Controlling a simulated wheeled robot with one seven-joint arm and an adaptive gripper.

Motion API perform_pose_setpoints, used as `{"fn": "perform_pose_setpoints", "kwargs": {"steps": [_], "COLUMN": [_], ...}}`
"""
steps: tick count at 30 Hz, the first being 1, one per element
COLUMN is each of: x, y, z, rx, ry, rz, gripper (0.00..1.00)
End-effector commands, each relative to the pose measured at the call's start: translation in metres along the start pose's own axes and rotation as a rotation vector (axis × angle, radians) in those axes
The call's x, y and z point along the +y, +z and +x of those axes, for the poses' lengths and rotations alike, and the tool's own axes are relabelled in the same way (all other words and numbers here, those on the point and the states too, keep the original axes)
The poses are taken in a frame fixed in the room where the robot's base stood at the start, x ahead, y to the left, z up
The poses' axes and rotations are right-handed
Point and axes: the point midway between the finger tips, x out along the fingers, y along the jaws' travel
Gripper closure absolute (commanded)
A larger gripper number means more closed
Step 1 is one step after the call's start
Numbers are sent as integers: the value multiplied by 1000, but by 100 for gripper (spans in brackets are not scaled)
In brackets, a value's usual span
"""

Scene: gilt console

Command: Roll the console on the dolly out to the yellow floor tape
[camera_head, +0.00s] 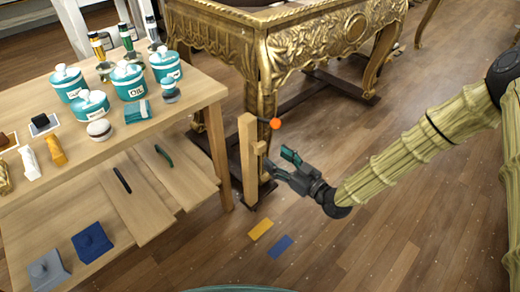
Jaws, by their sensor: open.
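The gilt console (330,40) stands at the top middle, with carved gold legs and apron. Under its legs show dark boards of the dolly (318,78). A pale wooden upright post (248,160) with a small side block rises at the dolly's near end. An orange ball (277,123) shows just right of the post's top. My gripper (278,161) is open and empty, pointing left at the post's side block; whether it touches cannot be told.
A wooden workbench (190,98) with teal jars (128,82) and a lower shelf (70,235) stands close at left of the post. The wooden floor (400,230) is clear at right.

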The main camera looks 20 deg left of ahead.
Motion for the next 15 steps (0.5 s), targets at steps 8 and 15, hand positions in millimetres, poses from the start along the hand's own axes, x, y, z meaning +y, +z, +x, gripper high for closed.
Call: {"fn": "perform_pose_setpoints", "kwargs": {"steps": [8, 15], "x": [0, 0], "y": [3, 2], "z": [46, 74], "rx": [0, 0], "ry": [-2, -1], "rz": [-2, -1], "gripper": [41, 41]}}
